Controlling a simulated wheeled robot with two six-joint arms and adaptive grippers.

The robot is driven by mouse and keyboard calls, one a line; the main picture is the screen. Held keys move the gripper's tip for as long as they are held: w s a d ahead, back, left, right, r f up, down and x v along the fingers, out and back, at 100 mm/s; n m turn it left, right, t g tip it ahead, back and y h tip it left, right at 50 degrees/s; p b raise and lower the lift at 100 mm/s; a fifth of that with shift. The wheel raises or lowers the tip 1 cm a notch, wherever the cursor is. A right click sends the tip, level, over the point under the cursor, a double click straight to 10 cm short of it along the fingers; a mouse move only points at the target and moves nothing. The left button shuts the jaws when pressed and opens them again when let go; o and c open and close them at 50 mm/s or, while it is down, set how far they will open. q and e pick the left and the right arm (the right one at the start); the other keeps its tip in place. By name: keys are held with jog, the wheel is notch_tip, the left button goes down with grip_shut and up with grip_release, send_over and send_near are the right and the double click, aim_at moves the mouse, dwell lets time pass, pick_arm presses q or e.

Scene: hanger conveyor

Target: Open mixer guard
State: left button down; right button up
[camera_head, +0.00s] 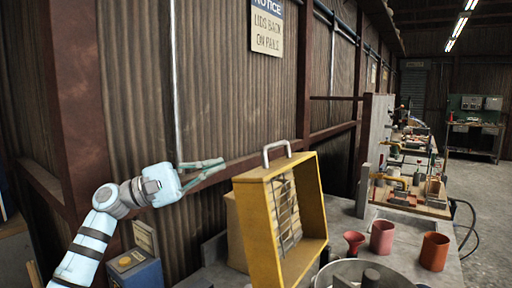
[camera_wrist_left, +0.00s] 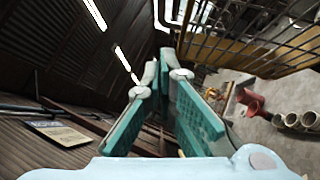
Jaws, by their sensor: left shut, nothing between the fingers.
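The mixer guard (camera_head: 258,222) is a yellow box frame with a wire grille inside and a grey handle (camera_head: 276,150) on its top edge. It stands tilted up, near upright, behind the metal mixer bowl (camera_head: 365,274), which is cut off by the lower edge. My left gripper (camera_head: 222,164) is shut and empty, left of the guard's top corner and apart from the handle. In the left wrist view the green fingers (camera_wrist_left: 157,68) come together at the tips, and the grille (camera_wrist_left: 265,28) shows at upper right. My right gripper is not in view.
A funnel-shaped red cup (camera_head: 354,243) and two reddish cups (camera_head: 382,237) (camera_head: 434,251) stand on the grey bench right of the guard. A blue box with a yellow button (camera_head: 133,267) is at lower left. A corrugated wall (camera_head: 235,85) rises behind.

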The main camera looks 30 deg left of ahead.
pick_arm(q)
jog(key=w+d+r+p, duration=0.3)
jog(key=d+p, duration=0.1)
jog(key=d, duration=0.4)
jog(key=shift+d+r, duration=0.2)
jog(key=shift+r, duration=0.15)
jog(key=shift+w, duration=0.2)
